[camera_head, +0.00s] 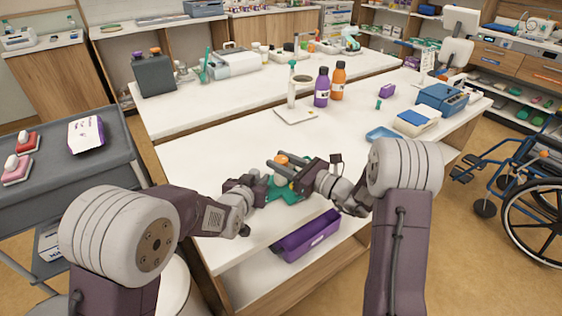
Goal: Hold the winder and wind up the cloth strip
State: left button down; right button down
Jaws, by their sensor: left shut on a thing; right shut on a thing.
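The winder (287,194) is a green device low on the white table's near edge, partly hidden by both grippers. An orange knob (282,159) shows at its top, and a small pale patch (280,180) lies between knob and green body. My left gripper (264,185) comes from the left and is shut at the winder's left side, on its green body. My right gripper (277,164) reaches in from the right and is shut at the orange knob; its fingers hide the exact contact. I cannot make out the cloth strip clearly.
A purple bin (306,238) sits on the shelf below the table edge. A white dispenser (292,88), a purple bottle (321,88), an orange bottle (338,82) and a blue tray (381,134) stand farther back. The tabletop (205,145) left of the grippers is clear.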

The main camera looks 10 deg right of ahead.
dwell(0.3)
jog(key=c, duration=0.9)
grip_release()
jog(key=v, duration=1.2)
jog(key=shift+s+a, duration=0.1)
jog(key=shift+s, duration=0.1)
jog(key=shift+m, duration=0.3)
